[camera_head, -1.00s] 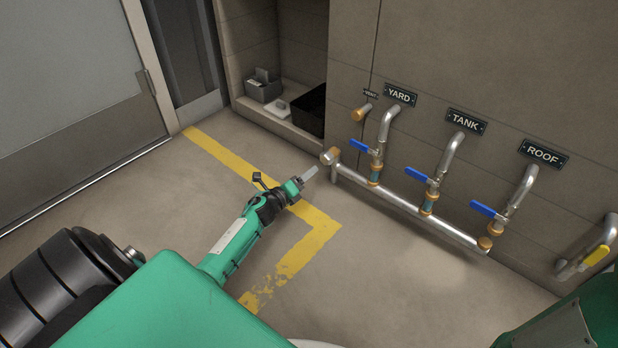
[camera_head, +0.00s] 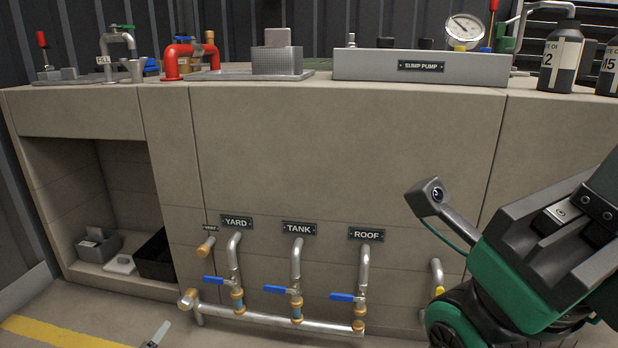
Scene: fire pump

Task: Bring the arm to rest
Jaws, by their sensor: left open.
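My left gripper (camera_head: 157,335) shows only at the bottom edge, left of centre. A pale finger points up and right over the floor, in front of the lower pipe's left end. It is open, with nothing seen in it; the rest of the left arm is below the picture. A large part of my right arm (camera_head: 530,270), dark grey and green with a small camera on a stalk, fills the lower right. Its gripper fingers do not show.
The lower pipe (camera_head: 260,319) runs along the wall with blue-handled valves under the YARD, TANK and ROOF signs. Above is a counter with a SUMP PUMP box (camera_head: 420,66), gauge (camera_head: 466,29) and red pipe (camera_head: 178,60). An open recess (camera_head: 100,180) holds a black bin (camera_head: 157,256).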

